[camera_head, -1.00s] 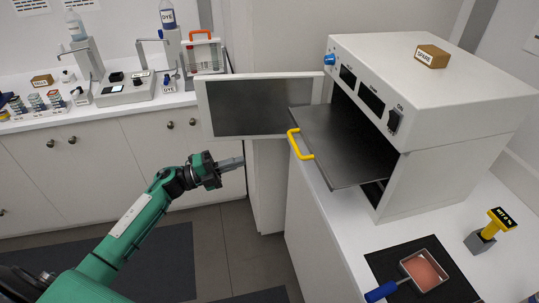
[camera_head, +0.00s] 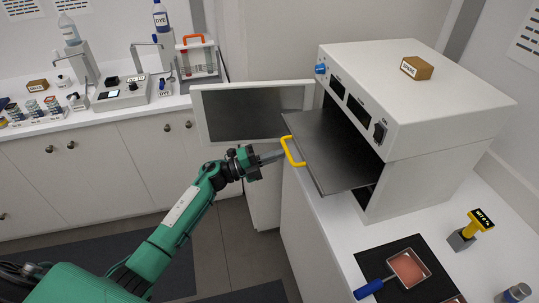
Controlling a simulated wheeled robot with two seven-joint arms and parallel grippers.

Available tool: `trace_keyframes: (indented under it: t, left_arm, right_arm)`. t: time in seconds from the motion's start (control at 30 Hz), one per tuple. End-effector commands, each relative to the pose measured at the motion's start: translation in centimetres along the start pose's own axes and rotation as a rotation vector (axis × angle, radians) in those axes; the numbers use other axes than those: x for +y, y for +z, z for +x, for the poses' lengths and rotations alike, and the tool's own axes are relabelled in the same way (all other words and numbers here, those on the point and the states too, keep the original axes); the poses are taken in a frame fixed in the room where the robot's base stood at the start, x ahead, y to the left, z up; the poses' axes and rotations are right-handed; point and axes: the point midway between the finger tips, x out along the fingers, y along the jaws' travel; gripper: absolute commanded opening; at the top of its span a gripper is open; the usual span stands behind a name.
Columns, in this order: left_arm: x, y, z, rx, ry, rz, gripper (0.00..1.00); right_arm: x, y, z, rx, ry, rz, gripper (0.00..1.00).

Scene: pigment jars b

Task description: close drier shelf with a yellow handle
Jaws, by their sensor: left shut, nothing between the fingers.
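The drier (camera_head: 430,125) is a white box on the right-hand counter. Its dark shelf (camera_head: 335,150) is pulled out toward the left, and the yellow handle (camera_head: 292,151) is on the shelf's left edge. The drier's door (camera_head: 255,113), white with a dark pane, stands swung open behind the shelf. My left gripper (camera_head: 281,154) is shut, with its fingertips at the left side of the yellow handle. I cannot tell whether they touch it. My right gripper is not in view.
A box marked spare (camera_head: 416,67) sits on top of the drier. A tray with a pink slab (camera_head: 408,268) and blue handle lies on a dark mat in front. A yellow-handled stamp (camera_head: 471,229) stands nearby. The back counter holds bottles and jars.

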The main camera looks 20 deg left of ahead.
Motion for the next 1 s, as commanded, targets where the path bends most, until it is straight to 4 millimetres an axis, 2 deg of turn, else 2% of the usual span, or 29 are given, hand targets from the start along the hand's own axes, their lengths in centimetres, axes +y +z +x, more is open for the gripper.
trace_keyframes:
  t: [0.27,0.47,0.57,1.0]
  left_arm:
    - [0.0,0.0,0.1,0.000,-0.001,0.000,0.00]
    - [0.6,0.0,2.0,0.002,-0.003,0.001,0.00]
    - [1.1,0.0,4.1,0.003,-0.004,0.002,0.00]
    - [3.4,0.0,15.8,0.002,-0.003,0.001,0.00]
  right_arm:
    - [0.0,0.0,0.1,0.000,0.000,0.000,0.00]
    - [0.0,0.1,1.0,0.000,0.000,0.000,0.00]
    - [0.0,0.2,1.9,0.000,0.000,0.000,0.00]
    - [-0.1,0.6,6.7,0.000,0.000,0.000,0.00]
